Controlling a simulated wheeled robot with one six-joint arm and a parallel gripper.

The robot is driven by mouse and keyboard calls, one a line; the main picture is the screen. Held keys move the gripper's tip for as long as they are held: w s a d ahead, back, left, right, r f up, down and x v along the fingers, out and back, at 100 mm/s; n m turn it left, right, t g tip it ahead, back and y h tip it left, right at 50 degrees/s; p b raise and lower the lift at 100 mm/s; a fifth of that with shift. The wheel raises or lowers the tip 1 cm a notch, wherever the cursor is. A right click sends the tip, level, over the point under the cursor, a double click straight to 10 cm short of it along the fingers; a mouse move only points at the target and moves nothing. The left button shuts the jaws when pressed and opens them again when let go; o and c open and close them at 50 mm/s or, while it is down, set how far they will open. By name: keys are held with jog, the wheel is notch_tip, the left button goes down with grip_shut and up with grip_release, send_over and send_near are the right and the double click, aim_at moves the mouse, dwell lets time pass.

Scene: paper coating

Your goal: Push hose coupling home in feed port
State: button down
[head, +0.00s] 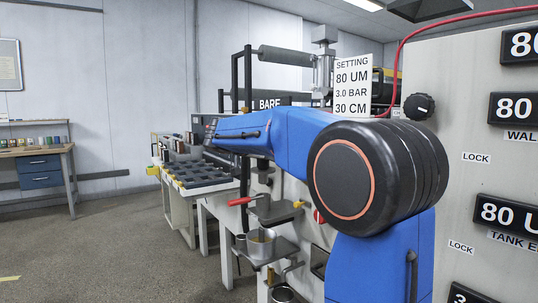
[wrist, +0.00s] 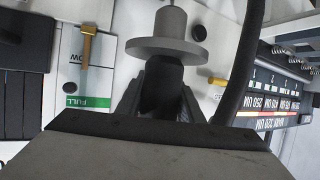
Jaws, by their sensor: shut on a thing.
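In the wrist view my gripper (wrist: 160,95) is shut on a dark, rounded piece, which looks like the hose coupling (wrist: 162,82). A grey flanged fitting (wrist: 168,38), which looks like the feed port, lies directly beyond the coupling and in line with it. The coupling's far end meets or overlaps the flange in the picture; I cannot tell how far it is seated. A black hose (wrist: 243,65) curves down to the right of my gripper. In the head view my blue arm hides the gripper and the coupling.
A scale block with micron labels (wrist: 275,85) is at the right. In the head view, a setting sign (head: 352,86) and a pot (head: 261,245) stand near my arm.

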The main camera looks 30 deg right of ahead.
aim_at(269, 168)
jog(key=shift+f, duration=1.6)
jog(key=shift+f, duration=2)
dwell(0.6)
jog(key=shift+r, duration=0.5)
jog(key=shift+r, duration=1.25)
jog(key=shift+f, duration=1.15)
dwell(0.9)
